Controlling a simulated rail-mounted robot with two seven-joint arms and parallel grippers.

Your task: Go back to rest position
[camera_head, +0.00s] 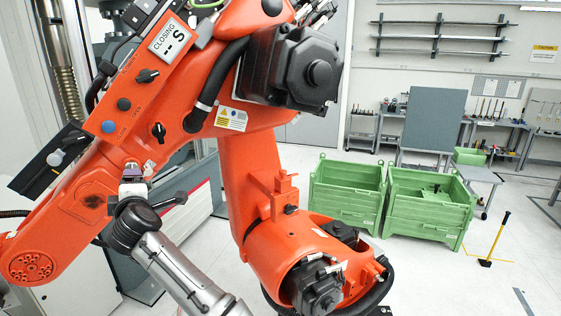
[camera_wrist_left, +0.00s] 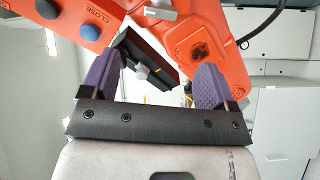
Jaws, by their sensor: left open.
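My left gripper (camera_head: 133,180) is in front of the lower part of a large orange robot arm in the head view. In the left wrist view its two purple fingers (camera_wrist_left: 158,68) are spread apart with nothing between them. The orange surface is beyond the fingertips; I cannot tell how small the gap is. A control panel (camera_head: 130,95) with blue and black buttons, a knob and a "CLOSING -- S" display shows on the orange arm above the gripper. Its CLOSE label and blue button (camera_wrist_left: 90,32) show at upper left in the wrist view. My right gripper is in neither view.
The orange robot arm (camera_head: 250,185) fills the left and middle of the head view. A dark box with a light knob (camera_head: 50,160) juts out at left. Two green crates (camera_head: 345,195) (camera_head: 430,208) stand behind at right, near a yellow-handled tool (camera_head: 497,240). Floor at right is mostly clear.

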